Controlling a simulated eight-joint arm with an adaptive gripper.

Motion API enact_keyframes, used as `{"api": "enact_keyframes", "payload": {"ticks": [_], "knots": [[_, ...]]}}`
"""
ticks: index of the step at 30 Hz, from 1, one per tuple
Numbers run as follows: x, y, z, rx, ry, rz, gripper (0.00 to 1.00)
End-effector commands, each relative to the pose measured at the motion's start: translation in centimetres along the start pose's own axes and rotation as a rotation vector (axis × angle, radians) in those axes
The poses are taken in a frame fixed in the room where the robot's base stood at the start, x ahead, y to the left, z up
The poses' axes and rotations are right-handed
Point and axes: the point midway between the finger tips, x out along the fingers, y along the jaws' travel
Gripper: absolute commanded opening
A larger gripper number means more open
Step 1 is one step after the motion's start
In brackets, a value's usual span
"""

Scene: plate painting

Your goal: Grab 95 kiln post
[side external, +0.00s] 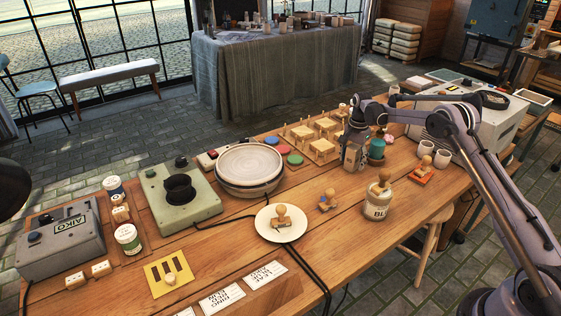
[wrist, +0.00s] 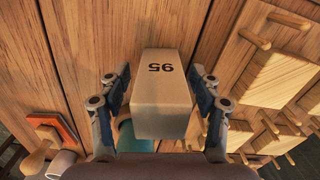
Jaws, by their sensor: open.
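The kiln post, a pale beige block marked 95 (wrist: 163,75), stands between my gripper's fingers in the wrist view. The number appears upside down there. My gripper (side external: 355,160) is open and points down over the table in the side external view. In the wrist view my gripper (wrist: 161,88) has one blue-padded finger on each side of the post, with a narrow gap visible at least on the right. In the side external view I cannot make out the post clearly; my gripper covers that spot.
A teal pot (side external: 377,148) stands close to my gripper's right and shows below the post in the wrist view (wrist: 130,140). Pegged wooden racks (side external: 322,150) lie to the left.

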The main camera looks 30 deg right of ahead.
Motion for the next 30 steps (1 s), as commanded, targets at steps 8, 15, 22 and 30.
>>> {"api": "enact_keyframes", "payload": {"ticks": [8, 15, 22, 30], "knots": [[0.0, 0.0, 0.0, 0.000, 0.000, 0.000, 0.00], [-0.1, 0.0, 0.0, 0.000, 0.000, 0.000, 0.00], [-1.1, 0.0, 0.0, 0.000, 0.000, 0.000, 0.00], [-5.1, 1.4, -0.8, 0.006, 0.000, 0.001, 0.00]]}}
